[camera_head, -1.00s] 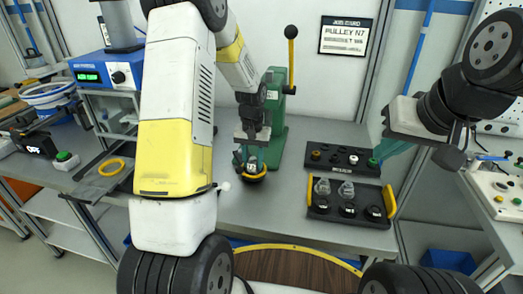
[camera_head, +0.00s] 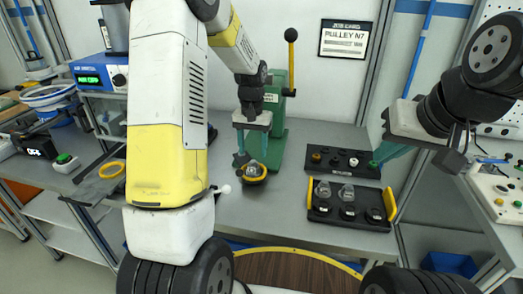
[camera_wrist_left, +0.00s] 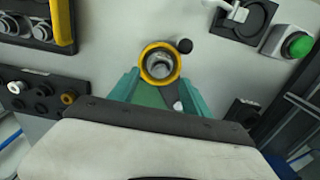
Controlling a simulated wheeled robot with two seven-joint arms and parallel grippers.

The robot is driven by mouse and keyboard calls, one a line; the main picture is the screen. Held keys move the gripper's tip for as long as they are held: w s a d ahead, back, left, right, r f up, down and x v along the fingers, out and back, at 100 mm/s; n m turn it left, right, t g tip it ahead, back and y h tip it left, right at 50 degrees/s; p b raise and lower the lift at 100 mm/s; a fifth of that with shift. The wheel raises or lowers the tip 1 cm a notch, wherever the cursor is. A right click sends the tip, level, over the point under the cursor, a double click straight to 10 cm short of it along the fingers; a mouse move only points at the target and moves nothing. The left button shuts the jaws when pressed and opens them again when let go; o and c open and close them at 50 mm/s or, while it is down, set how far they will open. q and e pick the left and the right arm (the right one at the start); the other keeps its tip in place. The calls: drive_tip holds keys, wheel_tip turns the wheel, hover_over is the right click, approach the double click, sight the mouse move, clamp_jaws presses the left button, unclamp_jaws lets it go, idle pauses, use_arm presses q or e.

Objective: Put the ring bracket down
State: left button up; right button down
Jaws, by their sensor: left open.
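A small grey metal ring bracket (camera_head: 252,169) sits upright in a round holder with a yellow rim (camera_head: 254,180), at the foot of the green press. In the left wrist view the bracket (camera_wrist_left: 160,66) shows inside the yellow rim (camera_wrist_left: 146,77). My left gripper (camera_head: 252,157) is just above it, its teal fingers spread to either side, apart from the bracket as far as I can see. The fingers also show in the left wrist view (camera_wrist_left: 158,88). My right gripper (camera_head: 380,158) hangs over the right of the black trays; its finger gap is hard to see.
A green lever press (camera_head: 275,135) stands right behind my left gripper. To the right are a black tray with knobs (camera_head: 343,169) and a black tray with yellow handles (camera_head: 330,216) holding grey parts. Another yellow ring (camera_head: 112,169) lies at the left. The bench front is clear.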

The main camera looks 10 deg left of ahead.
use_arm(q)
drive_tip(key=s+r+t+h, duration=0.1)
drive_tip(key=s+r+t, duration=0.1)
drive_tip(key=s+r, duration=0.5)
drive_tip(key=s+r+t, duration=0.1)
drive_tip(key=s+r, duration=0.4)
drive_tip(key=r, duration=0.5)
drive_tip(key=s+d+r+t+h, duration=0.1)
drive_tip(key=s+d+r+t, duration=0.1)
drive_tip(key=s, duration=1)
drive_tip(key=shift+t, duration=0.6)
drive_tip(key=shift+d, duration=0.1)
